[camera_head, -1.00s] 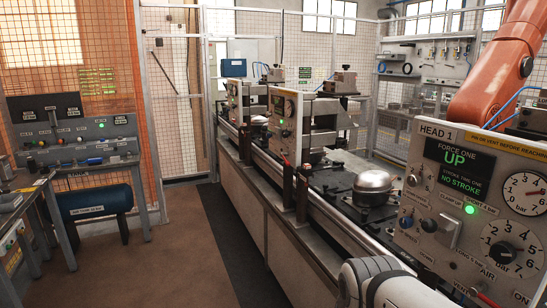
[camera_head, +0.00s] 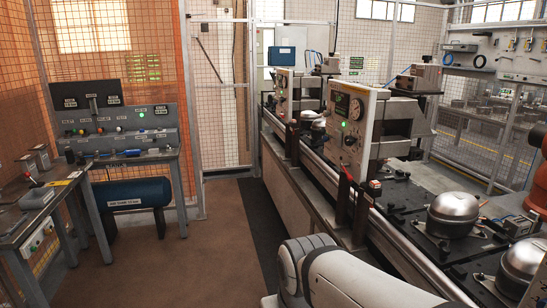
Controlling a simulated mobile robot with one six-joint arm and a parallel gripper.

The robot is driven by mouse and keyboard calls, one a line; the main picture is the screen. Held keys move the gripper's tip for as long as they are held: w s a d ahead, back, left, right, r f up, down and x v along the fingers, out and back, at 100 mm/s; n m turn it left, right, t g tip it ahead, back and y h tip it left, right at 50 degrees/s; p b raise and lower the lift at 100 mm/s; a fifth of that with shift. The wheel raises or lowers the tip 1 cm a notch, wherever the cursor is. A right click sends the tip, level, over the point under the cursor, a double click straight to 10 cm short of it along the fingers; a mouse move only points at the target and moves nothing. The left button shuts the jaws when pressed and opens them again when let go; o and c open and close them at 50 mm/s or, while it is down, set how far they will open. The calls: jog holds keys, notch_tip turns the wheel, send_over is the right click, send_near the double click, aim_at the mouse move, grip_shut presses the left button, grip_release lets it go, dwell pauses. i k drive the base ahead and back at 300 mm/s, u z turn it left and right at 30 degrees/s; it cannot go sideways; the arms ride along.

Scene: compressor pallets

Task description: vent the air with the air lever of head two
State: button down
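A press head with a cream control panel (camera_head: 351,122) stands on the line right of centre. It carries a dark display, a green light, a round gauge and small knobs. Its label is too small to read, so I cannot tell for sure that it is head two, and I cannot make out its air lever. A second similar panel (camera_head: 282,92) stands farther back on the line. My white arm (camera_head: 350,275) crosses the bottom of the picture, well short of the nearer panel. My gripper is not in view.
Silver domed compressors (camera_head: 453,213) sit on dark pallets along the conveyor at right. A bench with a control box (camera_head: 120,125) and a blue air tank (camera_head: 131,195) stand at left. Brown floor (camera_head: 215,235) is open between bench and line. Mesh fencing closes the back.

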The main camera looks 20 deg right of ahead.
aim_at(346, 172)
jog(key=z, duration=0.1)
jog(key=i, duration=1.2)
jog(key=z, duration=0.65)
jog(key=k, duration=0.85)
jog(key=z, duration=0.1)
jog(key=i, duration=0.9)
jog(key=u, duration=0.05)
